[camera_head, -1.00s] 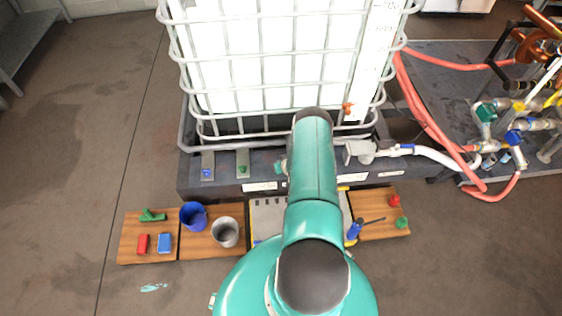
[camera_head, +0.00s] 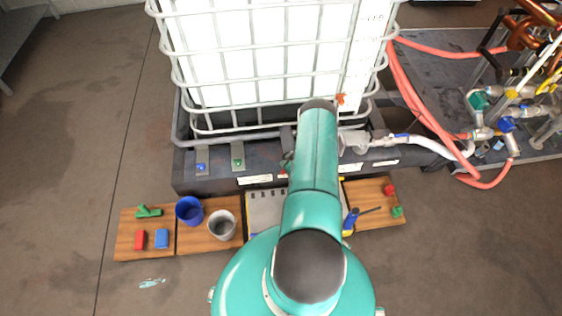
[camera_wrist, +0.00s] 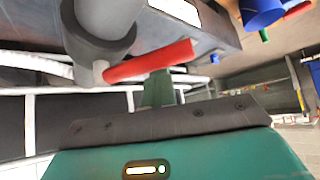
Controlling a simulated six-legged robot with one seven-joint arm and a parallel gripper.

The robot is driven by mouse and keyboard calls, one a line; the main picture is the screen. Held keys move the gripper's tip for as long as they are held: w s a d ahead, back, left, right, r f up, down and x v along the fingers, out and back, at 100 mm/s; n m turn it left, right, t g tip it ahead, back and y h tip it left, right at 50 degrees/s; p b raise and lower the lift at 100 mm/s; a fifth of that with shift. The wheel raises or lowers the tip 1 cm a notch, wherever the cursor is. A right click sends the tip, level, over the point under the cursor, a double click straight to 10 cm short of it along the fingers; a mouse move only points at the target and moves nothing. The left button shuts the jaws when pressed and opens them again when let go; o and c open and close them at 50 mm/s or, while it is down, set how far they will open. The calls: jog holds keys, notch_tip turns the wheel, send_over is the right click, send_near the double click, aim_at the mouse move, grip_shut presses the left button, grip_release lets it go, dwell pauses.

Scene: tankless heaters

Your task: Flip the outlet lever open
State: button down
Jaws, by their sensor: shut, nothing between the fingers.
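A red lever (camera_wrist: 150,60) shows in the wrist view, joined at its left end to a grey round valve body (camera_wrist: 98,38). I take it for the outlet lever. My gripper (camera_wrist: 160,76) shows as a shut green fingertip close beside the lever, on the lower side in the picture. I cannot tell whether they touch. Nothing is held. In the head view, my arm hides the gripper and part of the tank's lower front. A small orange-red piece (camera_head: 340,99) shows there beside my arm, in front of the white caged tank (camera_head: 265,60).
A grey fitting (camera_head: 354,141) with a white hose (camera_head: 430,145) lies right of my arm. Red hoses (camera_head: 405,85) run farther right. Wooden boards hold a blue cup (camera_head: 189,210), a grey cup (camera_head: 222,225) and a screwdriver (camera_head: 352,220).

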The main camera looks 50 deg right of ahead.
jog(key=s+n+y, duration=0.1)
jog(key=s+d+n+y, duration=0.1)
jog(key=n, duration=0.1)
jog(key=shift+s+n+g+y, duration=0.2)
jog(key=shift+n+g+y, duration=0.1)
jog(key=shift+s+d, duration=0.7)
jog(key=shift+s, duration=0.05)
